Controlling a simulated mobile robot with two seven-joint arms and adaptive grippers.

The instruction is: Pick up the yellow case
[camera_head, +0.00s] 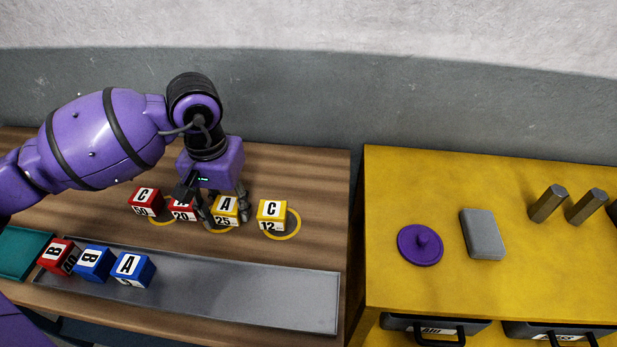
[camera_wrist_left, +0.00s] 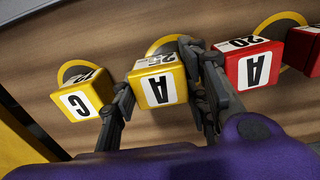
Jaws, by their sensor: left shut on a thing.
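A yellow case marked A and 25 (camera_head: 226,206) is between the fingers of my left gripper (camera_head: 224,214), which is shut on it. In the left wrist view this yellow case (camera_wrist_left: 158,85) has one finger on each side. It is at its yellow ring on the wooden bench; I cannot tell whether it is lifted at all. A second yellow case, marked C and 12 (camera_head: 271,211), stands apart to its right, at another ring. It also shows in the left wrist view (camera_wrist_left: 82,100), left of the fingers. My right gripper is not in view.
A red A case (camera_head: 181,213) stands close left of the gripper, with a red C case (camera_head: 145,199) beyond it. A grey tray (camera_head: 240,296) in front holds two blue cases and a red one at its left end. A yellow cabinet (camera_head: 440,180) stands right.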

